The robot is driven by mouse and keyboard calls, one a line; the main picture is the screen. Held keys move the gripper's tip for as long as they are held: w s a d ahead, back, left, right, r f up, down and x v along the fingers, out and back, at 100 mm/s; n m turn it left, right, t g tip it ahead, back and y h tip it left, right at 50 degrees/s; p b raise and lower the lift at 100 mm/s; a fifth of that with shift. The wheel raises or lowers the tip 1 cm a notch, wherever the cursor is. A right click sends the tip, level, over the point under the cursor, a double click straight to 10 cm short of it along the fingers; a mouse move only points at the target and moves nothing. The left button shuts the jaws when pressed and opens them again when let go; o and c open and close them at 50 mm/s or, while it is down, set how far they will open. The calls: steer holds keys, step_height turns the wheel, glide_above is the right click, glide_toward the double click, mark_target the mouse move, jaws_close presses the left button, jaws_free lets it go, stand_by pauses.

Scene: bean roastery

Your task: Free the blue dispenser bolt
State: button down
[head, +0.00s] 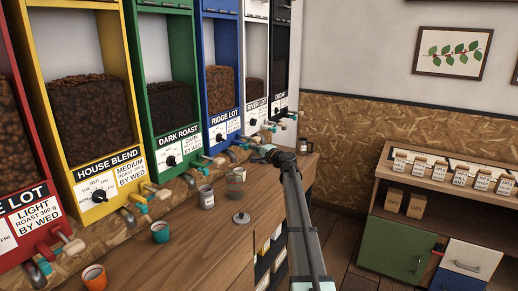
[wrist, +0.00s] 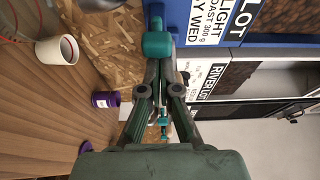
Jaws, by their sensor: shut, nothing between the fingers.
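The blue dispenser (head: 222,75), labelled RIDGE LOT, stands between the green and white ones in the head view. Its blue front and label also fill the top of the wrist view (wrist: 255,39). A teal cylindrical knob (wrist: 157,44) at its underside, which looks like part of its bolt, shows in the wrist view. My gripper (wrist: 157,70) is shut and empty, its fingertips right by that knob; I cannot tell whether they touch it. In the head view my gripper (head: 262,152) is under the blue and white dispensers, and the bolt there is small and partly hidden.
Neighbouring green (head: 170,85) and white (head: 255,75) dispensers have similar fittings close by. The wooden counter (head: 185,255) holds a grey tin (head: 206,197), a teal cup (head: 160,232), an orange cup (head: 94,278) and a lid (head: 241,218). A shelf with boxes (head: 461,175) stands right.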

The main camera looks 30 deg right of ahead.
steer(key=shift+w, duration=0.15)
steer(key=s+a+b, duration=0.2)
steer(key=a, duration=0.1)
steer(key=shift+s+a, duration=0.1)
steer(key=shift+a, duration=0.1)
steer(key=shift+s+f, duration=0.1)
stand_by(0.3)
steer(key=b+v, duration=0.2)
steer(key=v, duration=0.8)
steer(key=shift+b, duration=0.35)
steer(key=shift+d, duration=0.1)
